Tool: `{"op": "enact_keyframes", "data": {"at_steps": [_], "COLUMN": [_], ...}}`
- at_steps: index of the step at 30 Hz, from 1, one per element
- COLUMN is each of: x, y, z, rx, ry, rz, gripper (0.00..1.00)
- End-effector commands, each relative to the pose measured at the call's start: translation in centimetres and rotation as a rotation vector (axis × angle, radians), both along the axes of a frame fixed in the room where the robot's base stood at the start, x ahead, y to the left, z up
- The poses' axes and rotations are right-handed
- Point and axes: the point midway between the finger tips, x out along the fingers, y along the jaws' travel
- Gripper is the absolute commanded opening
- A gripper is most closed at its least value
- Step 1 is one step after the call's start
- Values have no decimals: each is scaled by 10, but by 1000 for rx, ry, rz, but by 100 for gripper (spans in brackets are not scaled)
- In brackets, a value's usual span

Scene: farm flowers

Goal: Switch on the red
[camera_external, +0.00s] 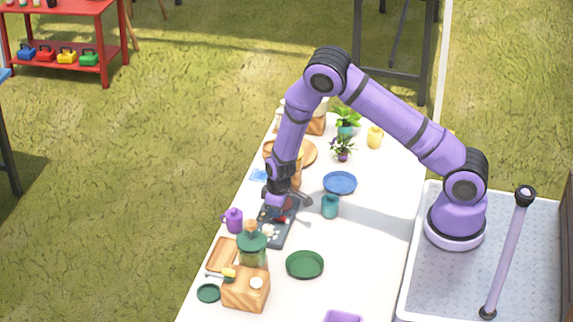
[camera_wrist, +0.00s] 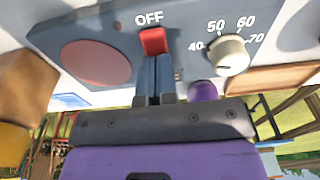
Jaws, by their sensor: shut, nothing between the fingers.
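A red switch (camera_wrist: 153,41) sits on a grey-blue panel (camera_wrist: 190,22) in the wrist view, below the word OFF. The panel also has a flat red disc (camera_wrist: 97,62) to the left and a white knob (camera_wrist: 229,55) with numbers 40 to 70 to the right. My gripper (camera_wrist: 155,62) is shut and empty, with its fingertips right at the lower edge of the switch; I cannot tell whether they touch. In the external view the dark panel (camera_external: 273,241) lies on the white table, and my gripper (camera_external: 279,207) is over its far end.
A purple mug (camera_external: 233,220) stands left of the panel and a teal cup (camera_external: 330,206) to the right. A green-topped jar (camera_external: 251,247) stands close in front.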

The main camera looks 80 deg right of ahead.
Motion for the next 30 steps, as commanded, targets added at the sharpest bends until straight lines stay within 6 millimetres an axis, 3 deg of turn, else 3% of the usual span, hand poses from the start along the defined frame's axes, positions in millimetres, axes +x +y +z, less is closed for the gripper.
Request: {"op": "enact_keyframes", "data": {"at_steps": [9, 30], "x": [4, 6], "y": [1, 3], "z": [-11, -14], "rx": [-7, -5], "ry": [175, 173], "rz": [5, 2], "gripper": [0, 0]}}
